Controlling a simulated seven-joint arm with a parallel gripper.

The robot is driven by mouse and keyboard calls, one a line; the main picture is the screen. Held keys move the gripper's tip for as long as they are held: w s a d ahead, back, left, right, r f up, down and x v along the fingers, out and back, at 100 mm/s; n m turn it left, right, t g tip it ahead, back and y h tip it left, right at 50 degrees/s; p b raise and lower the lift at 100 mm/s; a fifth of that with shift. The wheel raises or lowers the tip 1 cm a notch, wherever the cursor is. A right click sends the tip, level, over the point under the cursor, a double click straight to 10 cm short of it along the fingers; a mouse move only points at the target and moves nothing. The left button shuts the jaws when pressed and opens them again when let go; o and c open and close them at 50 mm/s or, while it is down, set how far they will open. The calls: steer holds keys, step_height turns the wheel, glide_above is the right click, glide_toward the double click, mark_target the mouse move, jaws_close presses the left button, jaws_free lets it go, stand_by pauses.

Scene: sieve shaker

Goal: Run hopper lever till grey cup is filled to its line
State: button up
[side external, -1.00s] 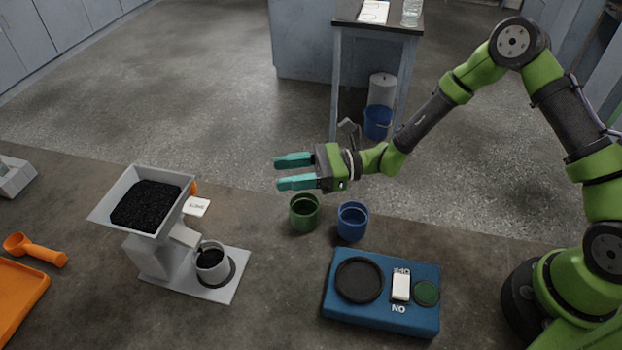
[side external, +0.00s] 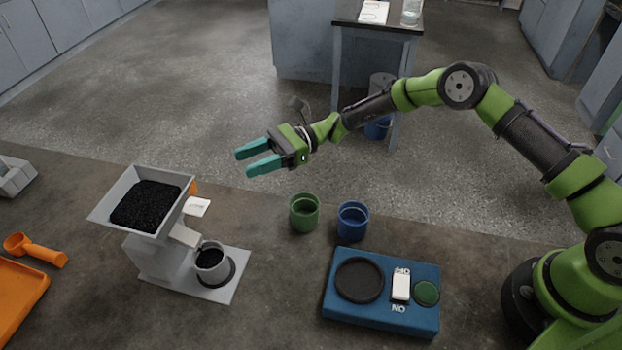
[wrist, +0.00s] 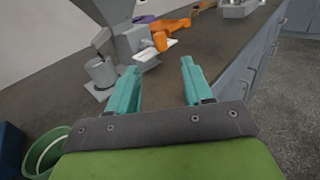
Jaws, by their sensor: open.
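The grey hopper (side external: 150,207) stands on the bench at the left, its open top full of black granules. The grey cup (side external: 211,262) sits upright on the hopper's base under the spout, with black material inside; its fill line cannot be made out. The cup also shows in the wrist view (wrist: 101,72). An orange lever end (side external: 194,188) shows behind the hopper, and in the wrist view it is the orange piece (wrist: 160,41) on the hopper's side. My gripper (side external: 251,162) is open and empty, in the air to the right of the hopper, with its teal fingers pointing toward it.
A green cup (side external: 304,213) and a blue cup (side external: 352,222) stand right of the hopper. A blue shaker unit (side external: 380,318) with a dark round plate lies in front of them. A white card (side external: 197,206) is beside the hopper. An orange scoop (side external: 36,250) and orange tray (side external: 15,300) lie left.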

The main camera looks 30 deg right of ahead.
steer(key=a, duration=1.2)
